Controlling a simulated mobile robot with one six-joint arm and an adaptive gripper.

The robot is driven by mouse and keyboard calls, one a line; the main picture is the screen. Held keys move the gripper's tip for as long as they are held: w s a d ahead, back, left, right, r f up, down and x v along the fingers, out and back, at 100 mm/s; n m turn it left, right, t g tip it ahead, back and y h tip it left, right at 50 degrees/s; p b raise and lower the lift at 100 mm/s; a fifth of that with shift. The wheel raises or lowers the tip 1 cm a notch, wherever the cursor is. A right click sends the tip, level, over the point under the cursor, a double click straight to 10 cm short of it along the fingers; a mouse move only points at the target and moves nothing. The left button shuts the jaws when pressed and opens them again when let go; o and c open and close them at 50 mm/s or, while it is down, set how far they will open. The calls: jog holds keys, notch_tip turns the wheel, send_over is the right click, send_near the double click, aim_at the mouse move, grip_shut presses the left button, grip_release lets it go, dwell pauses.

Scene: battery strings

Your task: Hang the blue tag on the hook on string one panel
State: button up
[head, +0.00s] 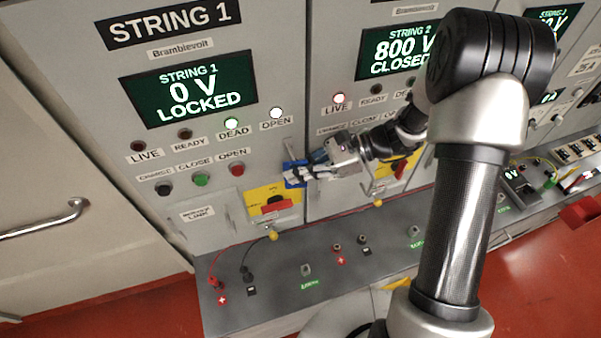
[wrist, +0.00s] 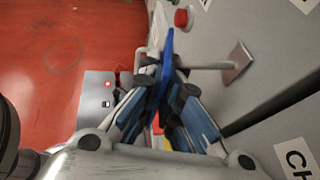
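The blue tag (head: 290,182) is at my gripper (head: 311,173), in front of the string one panel (head: 128,120), just above the yellow switch plate. In the wrist view the tag (wrist: 167,62) stands edge-on between the two fingertips of my gripper (wrist: 165,92), which are closed on it. The hook (wrist: 205,65) is a pale rod sticking out from a square plate on the panel. Its rod reaches the tag's upper part. A pale bent piece shows on the tag's other side. I cannot tell whether the rod passes through the tag's hole. In the head view my gripper hides much of this.
A yellow plate with a red rotary switch (head: 276,204) is just below my gripper. Red, green and black buttons (head: 200,179) are to the left. A grey bench ledge (head: 320,285) with sockets runs below. The string two panel (head: 330,60) stands to the right.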

jog(key=shift+o, duration=0.5)
jog(key=w+d+r, duration=0.2)
jog(key=shift+w+r+t, duration=0.1)
jog(key=shift+r+t, duration=0.2)
jog(key=shift+t, duration=0.1)
jog(key=s+d+f+v, duration=0.1)
jog(key=f+v, duration=0.1)
jog(key=v, duration=0.9)
jog(key=s+a+f+n+g+h+b, duration=0.2)
jog(key=s+a+f+n+h+b, duration=0.3)
jog(key=s+b, duration=0.45)
jog(key=s+d+f+n+t+h+b, duration=0.4)
jog(key=s+f+n+t+h+b, duration=0.3)
jog(key=n+b, duration=0.5)
jog(key=s+f+h+b, duration=0.1)
jog(key=s+f+b, duration=0.1)
jog(key=b, duration=0.3)
jog(key=shift+s+f, duration=0.35)
jog(key=shift+s, duration=0.3)
